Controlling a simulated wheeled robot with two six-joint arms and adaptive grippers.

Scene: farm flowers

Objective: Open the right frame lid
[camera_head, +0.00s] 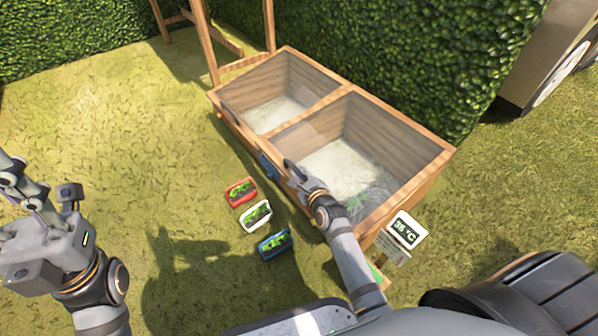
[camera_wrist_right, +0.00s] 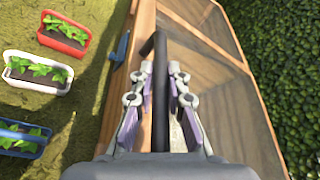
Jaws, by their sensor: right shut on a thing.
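The wooden cold frame (camera_head: 233,118) has two compartments side by side. The right frame lid (camera_head: 365,150) looks like a clear pane over the right compartment, lying low; its exact angle is hard to tell. My right gripper (camera_head: 293,174) is at the front edge of this compartment. In the right wrist view its fingers (camera_wrist_right: 160,85) are shut on a dark handle bar (camera_wrist_right: 161,52), which runs between them. My left gripper (camera_head: 62,205) is raised at the far left, away from the frame; its jaw opening is unclear.
Red (camera_head: 241,192), white (camera_head: 256,215) and blue (camera_head: 274,244) planters stand on the grass before the frame. A temperature sign (camera_head: 405,229) stands at its right front corner. A hedge (camera_head: 400,60) lies behind. A wooden structure (camera_head: 206,40) rises at the back left. Grass at left is clear.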

